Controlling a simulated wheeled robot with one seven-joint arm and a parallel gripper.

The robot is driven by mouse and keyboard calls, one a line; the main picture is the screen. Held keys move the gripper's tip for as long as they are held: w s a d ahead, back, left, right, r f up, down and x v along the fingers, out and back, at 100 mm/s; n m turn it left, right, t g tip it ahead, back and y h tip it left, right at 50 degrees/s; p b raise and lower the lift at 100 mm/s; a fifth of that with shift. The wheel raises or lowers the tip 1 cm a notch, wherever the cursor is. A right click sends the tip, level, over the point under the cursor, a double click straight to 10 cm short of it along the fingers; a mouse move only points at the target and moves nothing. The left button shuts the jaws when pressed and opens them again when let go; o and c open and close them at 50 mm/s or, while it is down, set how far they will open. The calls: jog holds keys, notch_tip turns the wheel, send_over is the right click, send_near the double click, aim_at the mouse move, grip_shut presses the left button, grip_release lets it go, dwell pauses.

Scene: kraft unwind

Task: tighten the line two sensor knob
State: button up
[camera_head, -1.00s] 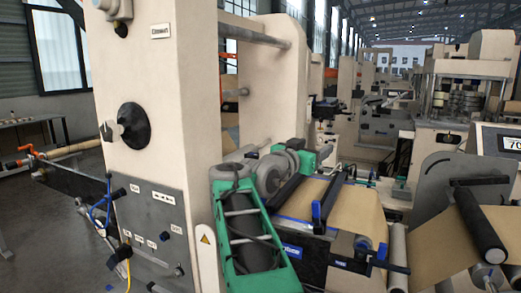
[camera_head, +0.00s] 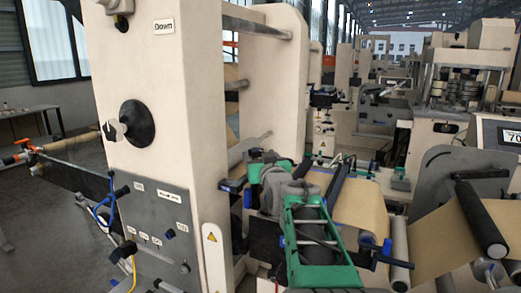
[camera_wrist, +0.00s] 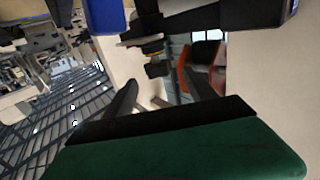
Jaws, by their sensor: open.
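I cannot tell for certain which part is the line two sensor knob. In the wrist view, a small dark knob-like part (camera_wrist: 157,70) sits beneath a black bar, beyond my fingertips. My gripper (camera_wrist: 162,92) shows as two dark fingers spread apart, with nothing between them. Its green body fills the bottom of that view. In the head view, my grey and green arm stands in front of the machine, right of the cream column (camera_head: 165,90). The arm partly hides the sensor area, and the fingertips are not clear there.
A large black round knob (camera_head: 136,123) is on the column, above a grey panel (camera_head: 155,220) with small knobs and cables. Brown web (camera_head: 362,205) runs over rollers at the right. A black roller (camera_head: 480,215) juts out there. Open floor lies at the left.

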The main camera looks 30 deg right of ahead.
aim_at(258, 153)
jog(key=p+x, duration=0.1)
jog(key=x, duration=0.3)
jog(key=shift+w+d, duration=0.2)
jog(key=shift+w, duration=0.15)
jog(key=shift+c, duration=0.4)
